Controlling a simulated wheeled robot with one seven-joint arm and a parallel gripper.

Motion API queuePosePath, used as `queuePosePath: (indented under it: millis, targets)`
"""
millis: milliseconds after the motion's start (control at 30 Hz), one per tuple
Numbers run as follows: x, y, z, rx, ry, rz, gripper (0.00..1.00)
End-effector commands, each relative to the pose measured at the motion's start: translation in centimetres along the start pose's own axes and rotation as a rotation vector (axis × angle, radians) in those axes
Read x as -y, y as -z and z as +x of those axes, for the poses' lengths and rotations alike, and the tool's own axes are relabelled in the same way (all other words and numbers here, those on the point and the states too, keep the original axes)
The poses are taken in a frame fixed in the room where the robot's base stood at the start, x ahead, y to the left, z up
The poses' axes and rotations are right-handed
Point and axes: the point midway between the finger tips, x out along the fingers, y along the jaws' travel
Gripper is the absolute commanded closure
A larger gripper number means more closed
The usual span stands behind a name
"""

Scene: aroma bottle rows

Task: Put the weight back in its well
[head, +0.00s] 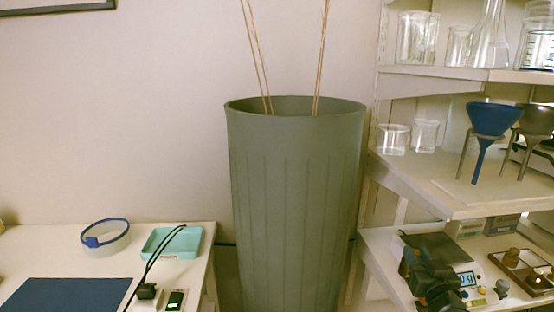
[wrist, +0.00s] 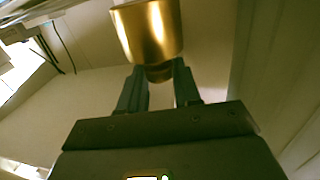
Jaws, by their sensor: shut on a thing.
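A shiny brass weight (wrist: 148,30) is in the wrist view, at the tips of my gripper (wrist: 160,76). The two dark fingers are shut on its narrow neck, and its broad body points away from the gripper. In the head view, my dark arm is over the lower shelf at the right, and the held weight cannot be made out clearly there. A brown wooden weight tray (head: 509,262) lies to the right of my arm, with small weights in it. Its empty well cannot be told apart at this size.
A balance with a blue display (head: 466,279) stands between my arm and the tray. A small grey weight-like piece (head: 502,288) is beside it. The shelf above holds a blue funnel (head: 492,119) and glass beakers (head: 393,139). A tall green bin (head: 295,200) stands to the left.

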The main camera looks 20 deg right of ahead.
Motion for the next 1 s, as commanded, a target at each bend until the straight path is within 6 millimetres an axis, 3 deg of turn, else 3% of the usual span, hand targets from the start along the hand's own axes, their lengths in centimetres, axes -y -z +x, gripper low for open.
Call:
queuePosePath:
  millis: [33,100,500,733,1000]
  targets:
    - [2.3,-0.7,-0.4,-0.001,0.027,0.001,1.0]
    - [4.8,-1.8,-1.2,0.002,0.058,0.001,1.0]
    - [17.3,-7.5,-7.6,0.005,0.236,-0.011,1.0]
    - [22.1,-10.0,-11.9,-0.002,0.332,-0.024,1.0]
    - [24.6,-11.3,-14.8,-0.012,0.392,-0.033,1.0]
